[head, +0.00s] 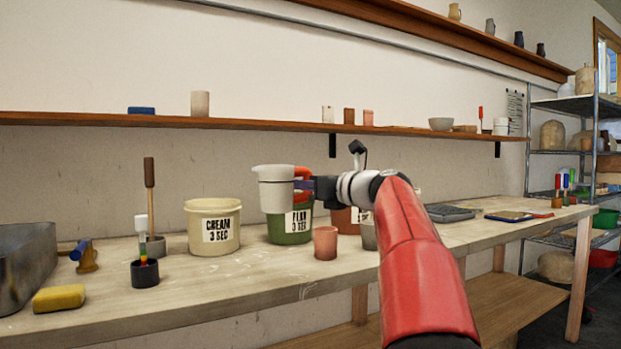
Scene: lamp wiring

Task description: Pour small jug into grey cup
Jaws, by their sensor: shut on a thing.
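The small jug (275,190) is white with an orange-red handle on its right side. It is held upright above the bench, in front of the green tub (290,232). My gripper (304,185) comes from the right and is shut on the jug's handle. A grey cup (369,238) stands on the bench to the right of the jug and lower, partly hidden by my red arm. The jug's contents cannot be seen.
A terracotta cup (326,243) stands between the jug and the grey cup. A cream tub (213,226) is left of the jug. A brown tub (342,220) is behind. A dark pot with tools (145,273) and a yellow sponge (59,298) are at left.

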